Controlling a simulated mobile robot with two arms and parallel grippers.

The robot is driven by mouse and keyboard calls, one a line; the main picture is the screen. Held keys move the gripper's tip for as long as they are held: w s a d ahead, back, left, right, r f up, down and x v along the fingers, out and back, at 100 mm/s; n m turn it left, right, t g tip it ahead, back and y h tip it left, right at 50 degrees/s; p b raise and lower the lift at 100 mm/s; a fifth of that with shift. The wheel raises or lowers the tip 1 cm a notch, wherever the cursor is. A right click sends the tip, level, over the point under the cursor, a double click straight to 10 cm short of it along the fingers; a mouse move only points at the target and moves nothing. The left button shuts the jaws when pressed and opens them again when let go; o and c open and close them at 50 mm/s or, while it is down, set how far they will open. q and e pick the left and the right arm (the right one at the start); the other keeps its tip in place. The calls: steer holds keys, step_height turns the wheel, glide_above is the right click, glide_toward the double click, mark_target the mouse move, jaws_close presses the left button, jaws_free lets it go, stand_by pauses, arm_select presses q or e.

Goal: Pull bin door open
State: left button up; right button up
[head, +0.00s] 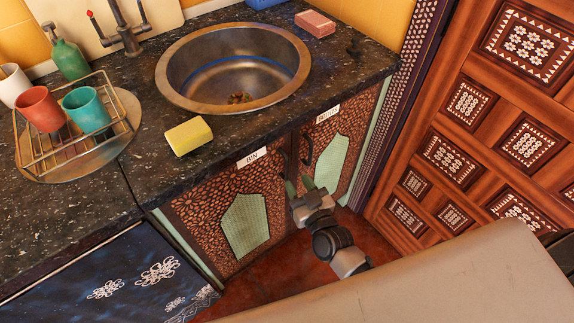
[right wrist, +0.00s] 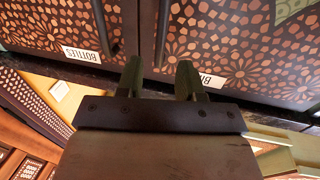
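The bin door (head: 205,200) is a patterned cabinet door with a green panel and a BIN label (head: 252,157). It looks closed. Its dark handle (head: 282,165) is by its right edge. In the right wrist view, which is upside down, the bin handle (right wrist: 162,35) lines up with the gap between my fingers. My right gripper (head: 300,187) is open, in front of the two handles; its green fingers also show in the right wrist view (right wrist: 160,80). Nothing is seen between them, and I cannot tell whether they touch the handle. My left gripper is not in view.
The bottles door (head: 346,140) with its own handle (head: 307,148) adjoins on the right. Above are the counter, sink (head: 170,75) and yellow sponge (head: 189,136). A carved wooden door (head: 455,190) stands at right. Open floor (head: 265,275) lies in front.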

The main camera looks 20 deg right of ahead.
mark_target(288, 168)
steer(key=w, duration=0.4)
steer(key=w+a, duration=0.1)
steer(key=w, duration=0.1)
steer(key=shift+w, duration=0.35)
jaws_close()
